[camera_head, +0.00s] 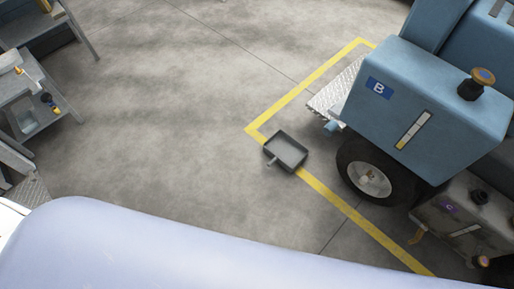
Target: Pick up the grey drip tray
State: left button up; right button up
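The grey drip tray (288,149) is a small, shallow, square tray lying on the concrete floor. It sits over the yellow floor line, just past the line's corner, and left of the blue machine's wheel. A small light handle or spout sticks out at its lower left. Its inside looks empty. Neither of my grippers is in the head view. A large pale smooth surface fills the bottom of the picture; I cannot tell what it is.
A blue tank marked B (400,105) on a wheeled machine stands right of the tray, with a black tyre (374,172) and a tread-plate step (335,90). A grey unit marked C (455,215) is lower right. Metal shelves (30,105) stand at left. The middle floor is clear.

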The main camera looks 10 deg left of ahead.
aim_at(284, 149)
jog(key=i+j+u, duration=0.25)
jog(key=u, duration=0.15)
jog(key=i+j+u, duration=0.25)
jog(key=u, duration=0.15)
jog(key=i+u, duration=0.35)
jog(key=i+j+u, duration=0.25)
jog(key=i, duration=0.25)
jog(key=i+u, duration=0.3)
jog(key=i, duration=0.2)
jog(key=i+z, duration=0.3)
jog(key=z, duration=0.2)
jog(key=i+z, duration=0.3)
jog(key=z, duration=0.15)
jog(key=i+j+z, duration=0.15)
jog(key=i+z, duration=0.15)
jog(key=z, duration=0.2)
